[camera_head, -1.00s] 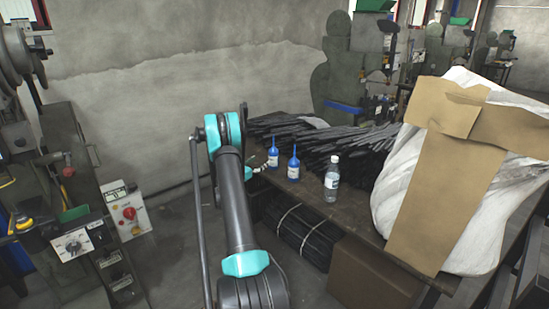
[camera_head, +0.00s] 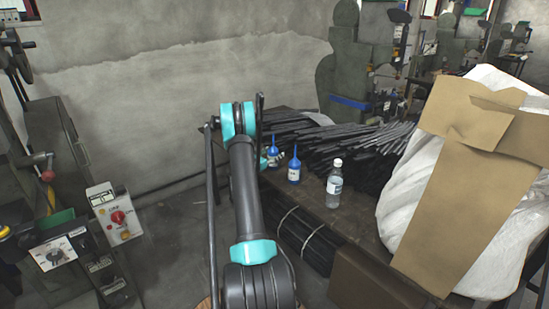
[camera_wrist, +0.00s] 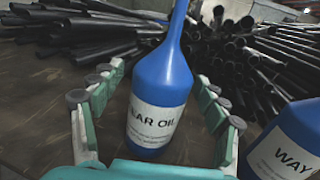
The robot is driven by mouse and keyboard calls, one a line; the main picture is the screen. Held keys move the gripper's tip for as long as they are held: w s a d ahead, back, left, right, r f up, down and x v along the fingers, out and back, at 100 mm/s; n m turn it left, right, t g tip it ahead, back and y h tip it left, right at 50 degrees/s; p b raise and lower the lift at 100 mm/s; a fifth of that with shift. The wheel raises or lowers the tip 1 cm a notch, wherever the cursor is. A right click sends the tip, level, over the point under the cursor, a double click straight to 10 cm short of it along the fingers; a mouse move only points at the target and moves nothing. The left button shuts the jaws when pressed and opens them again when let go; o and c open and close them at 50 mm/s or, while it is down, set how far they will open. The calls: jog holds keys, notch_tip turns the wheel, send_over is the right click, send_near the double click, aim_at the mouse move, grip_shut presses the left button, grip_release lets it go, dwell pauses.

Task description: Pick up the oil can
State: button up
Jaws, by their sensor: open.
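The oil can is a blue bottle with a long thin spout and a white label ending in "AR OIL"; it stands upright on the table in the wrist view (camera_wrist: 160,85). It also shows at the left of the pair in the head view (camera_head: 272,148), its lower part partly hidden by my gripper. My gripper (camera_wrist: 155,90) is open, with one teal finger on each side of the can and gaps visible. A second blue bottle (camera_wrist: 288,145), labelled "WAY", stands just right of my right finger; it also shows in the head view (camera_head: 294,168).
A clear bottle (camera_head: 334,182) stands farther right on the brown table (camera_head: 312,204). Dark rods (camera_head: 345,145) are piled behind the bottles. A white sack (camera_head: 405,205) with cardboard fills the right side. A machine with a control box (camera_head: 113,215) stands at left.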

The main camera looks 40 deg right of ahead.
jog(key=shift+c, duration=0.2)
jog(key=shift+r, duration=0.1)
jog(key=c, duration=1.5)
